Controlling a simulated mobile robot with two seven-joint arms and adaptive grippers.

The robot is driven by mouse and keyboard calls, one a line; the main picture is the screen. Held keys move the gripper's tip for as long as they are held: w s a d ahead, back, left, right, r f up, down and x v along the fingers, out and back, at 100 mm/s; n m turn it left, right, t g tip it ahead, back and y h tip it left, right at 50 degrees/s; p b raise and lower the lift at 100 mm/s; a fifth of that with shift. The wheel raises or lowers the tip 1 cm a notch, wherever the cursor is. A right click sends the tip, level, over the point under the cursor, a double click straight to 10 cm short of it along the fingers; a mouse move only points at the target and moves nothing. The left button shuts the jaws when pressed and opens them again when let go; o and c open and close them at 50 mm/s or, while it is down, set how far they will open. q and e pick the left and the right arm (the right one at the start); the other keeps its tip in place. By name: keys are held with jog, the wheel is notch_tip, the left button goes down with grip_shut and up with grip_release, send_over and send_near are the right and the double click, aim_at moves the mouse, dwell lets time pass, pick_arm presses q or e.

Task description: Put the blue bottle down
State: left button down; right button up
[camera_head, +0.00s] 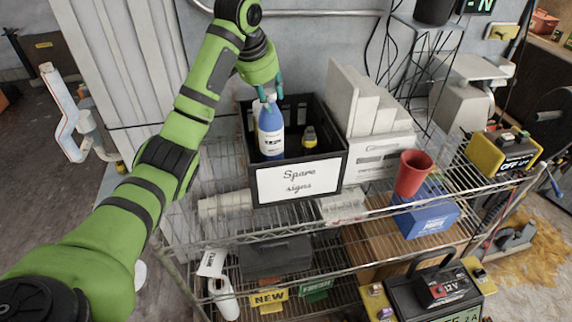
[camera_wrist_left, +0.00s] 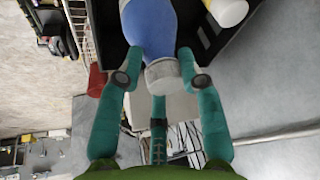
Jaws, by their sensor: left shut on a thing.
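The blue bottle (camera_head: 270,132) has a white label and a pale cap, and it is upright inside the black crate (camera_head: 343,158) marked "Spare signs". My left gripper (camera_head: 267,97) comes down from above and is shut on the bottle's cap end. In the left wrist view, the teal fingers (camera_wrist_left: 160,78) sit on either side of the pale cap, with the blue bottle (camera_wrist_left: 150,28) beyond them. My right gripper is not in view.
White panels (camera_head: 365,105) stand right of the crate. A red cup (camera_head: 412,173) is on a blue box (camera_head: 428,217) on the wire shelf (camera_head: 220,240).

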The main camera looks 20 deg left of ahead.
aim_at(270, 131)
pick_arm(q)
notch_tip(270, 131, down, 9)
jog(key=p, duration=0.4)
jog(key=shift+f, duration=0.55)
jog(key=c, duration=0.8)
grip_release()
jog(key=shift+f, duration=0.1)
